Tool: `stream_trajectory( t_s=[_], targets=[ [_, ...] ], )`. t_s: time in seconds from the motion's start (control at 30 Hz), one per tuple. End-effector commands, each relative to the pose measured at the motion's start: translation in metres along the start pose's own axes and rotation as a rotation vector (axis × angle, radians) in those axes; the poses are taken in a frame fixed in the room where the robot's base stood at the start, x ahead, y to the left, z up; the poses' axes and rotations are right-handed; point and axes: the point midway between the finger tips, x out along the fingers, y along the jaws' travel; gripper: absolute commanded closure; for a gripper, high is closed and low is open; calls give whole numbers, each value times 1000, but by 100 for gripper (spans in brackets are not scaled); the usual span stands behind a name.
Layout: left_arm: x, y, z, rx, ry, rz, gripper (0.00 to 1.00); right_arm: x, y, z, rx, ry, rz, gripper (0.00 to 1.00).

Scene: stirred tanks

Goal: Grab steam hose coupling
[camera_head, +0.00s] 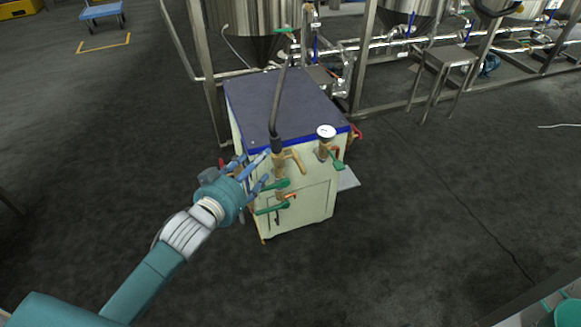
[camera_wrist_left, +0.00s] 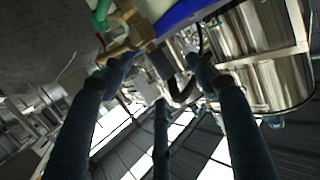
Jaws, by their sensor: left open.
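The steam hose (camera_head: 283,95) is black and rises from a dark coupling (camera_head: 277,145) at the front edge of the pale, blue-topped steam unit (camera_head: 310,195). The coupling sits above brass valve fittings (camera_head: 278,165). My left gripper (camera_head: 266,168) is open and empty, its blue fingers just left of the coupling and fittings. In the left wrist view, the dark coupling (camera_wrist_left: 163,64) and bent hose (camera_wrist_left: 185,94) lie between and beyond the spread fingers (camera_wrist_left: 160,78), with brass fittings (camera_wrist_left: 127,45) at upper left. Contact cannot be made out. My right gripper is not in view.
Green-handled valves (camera_head: 275,184) and a pressure gauge (camera_head: 326,132) project from the unit's front near my gripper. Steel tanks (camera_head: 265,18) and a metal frame stand behind. A small steel stand (camera_head: 450,58) is at right. The dark floor (camera_head: 420,220) right of the unit is clear.

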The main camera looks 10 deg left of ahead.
Motion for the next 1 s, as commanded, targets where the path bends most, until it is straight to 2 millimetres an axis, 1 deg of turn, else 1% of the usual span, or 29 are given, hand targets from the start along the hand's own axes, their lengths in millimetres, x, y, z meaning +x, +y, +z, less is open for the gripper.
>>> stream_trajectory(
  t_s=[0.03, 0.13, 0.3, 0.4, 0.57, 0.67, 0.83, 0.9, 1.0],
  targets=[
    [0, 2, -2, 2, 16, 6, 41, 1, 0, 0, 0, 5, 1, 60],
    [6, 4, -10, 1, 29, 10, 41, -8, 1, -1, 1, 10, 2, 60],
    [34, 4, -11, 0, 28, 9, 41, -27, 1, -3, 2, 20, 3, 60],
    [47, 4, -11, 0, 26, 9, 41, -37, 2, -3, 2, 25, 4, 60],
    [57, 5, -12, 0, 25, 10, 41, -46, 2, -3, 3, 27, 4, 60],
    [70, 7, -14, 0, 27, 9, 41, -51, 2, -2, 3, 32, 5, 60],
    [95, 9, -17, 0, 26, 9, 41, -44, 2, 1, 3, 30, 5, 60],
    [102, 9, -17, 0, 25, 9, 41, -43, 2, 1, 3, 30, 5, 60],
    [106, 10, -18, 0, 25, 10, 41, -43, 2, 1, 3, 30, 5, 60]
  ],
)
